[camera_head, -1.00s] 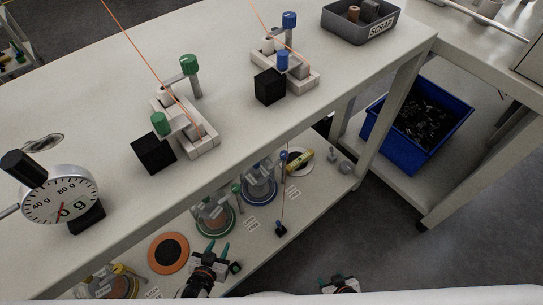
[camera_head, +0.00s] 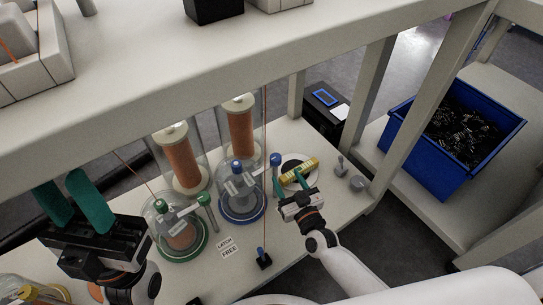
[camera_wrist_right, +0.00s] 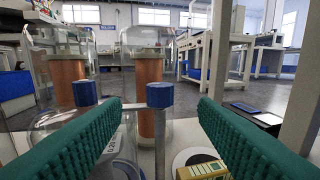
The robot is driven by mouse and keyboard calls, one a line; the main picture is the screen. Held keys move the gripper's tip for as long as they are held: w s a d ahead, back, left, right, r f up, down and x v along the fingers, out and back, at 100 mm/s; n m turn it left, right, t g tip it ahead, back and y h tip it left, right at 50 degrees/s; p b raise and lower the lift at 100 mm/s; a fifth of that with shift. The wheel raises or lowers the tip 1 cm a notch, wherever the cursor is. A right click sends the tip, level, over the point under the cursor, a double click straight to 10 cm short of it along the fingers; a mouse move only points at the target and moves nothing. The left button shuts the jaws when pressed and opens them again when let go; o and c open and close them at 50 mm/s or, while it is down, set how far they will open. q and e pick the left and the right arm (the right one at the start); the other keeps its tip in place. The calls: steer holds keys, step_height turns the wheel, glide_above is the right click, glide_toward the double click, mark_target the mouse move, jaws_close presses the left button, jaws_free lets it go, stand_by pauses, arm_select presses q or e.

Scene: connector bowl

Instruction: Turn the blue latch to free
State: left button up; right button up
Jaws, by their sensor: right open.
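The blue latch (camera_head: 241,184) has a blue-capped arm over a blue-ringed round base under a clear cover on the lower shelf. Its tall post has a blue knob (camera_head: 275,159); in the right wrist view this knob (camera_wrist_right: 160,95) stands upright between my fingers, beyond them, with no contact visible. A second blue knob (camera_wrist_right: 85,93) is to its left. My right gripper (camera_head: 291,180) is open and empty, just right of and below the post in the head view. My left gripper (camera_head: 70,200) is open and empty at the left, away from the latch.
A green-knobbed latch (camera_head: 180,240) stands left of the blue one. A "LATCH FREE" label (camera_head: 228,247) and a small blue-tipped lever (camera_head: 262,258) are in front. A yellow block (camera_head: 300,170) lies on a round plate at right. The upper table edge (camera_head: 230,70) overhangs the shelf.

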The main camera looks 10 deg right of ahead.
mark_target(274, 155)
steer(key=w+b, duration=0.1)
steer(key=w, duration=0.2)
steer(key=w+a+b, duration=0.1)
steer(key=w, duration=0.3)
steer(key=w+a+b, duration=0.1)
steer(key=w, duration=0.2)
steer(key=shift+w, duration=0.2)
jaws_close()
